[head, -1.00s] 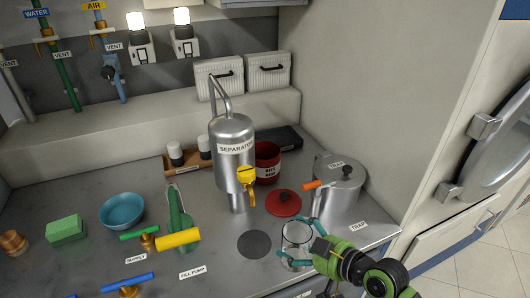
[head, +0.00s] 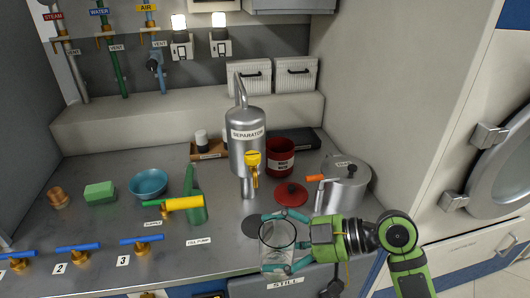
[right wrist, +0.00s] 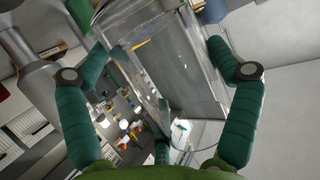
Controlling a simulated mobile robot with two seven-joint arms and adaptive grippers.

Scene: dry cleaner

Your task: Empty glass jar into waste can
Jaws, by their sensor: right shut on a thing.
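The clear glass jar (head: 279,242) is between the fingers of my right gripper (head: 282,243), which is shut on it. It looks roughly upright, in front of the counter's front edge in the head view. In the right wrist view the jar (right wrist: 172,60) fills the middle between both fingers. I cannot tell what is in it. The red waste can (head: 281,160) stands open at the back of the counter, right of the separator. My left gripper is not in view.
The steel separator (head: 247,145) with a yellow valve stands left of the can. A steel pot-like trap (head: 346,190) with an orange handle stands to the right. A dark disc (head: 255,228) is on the counter behind the jar. Blue valves (head: 141,240) line the front left.

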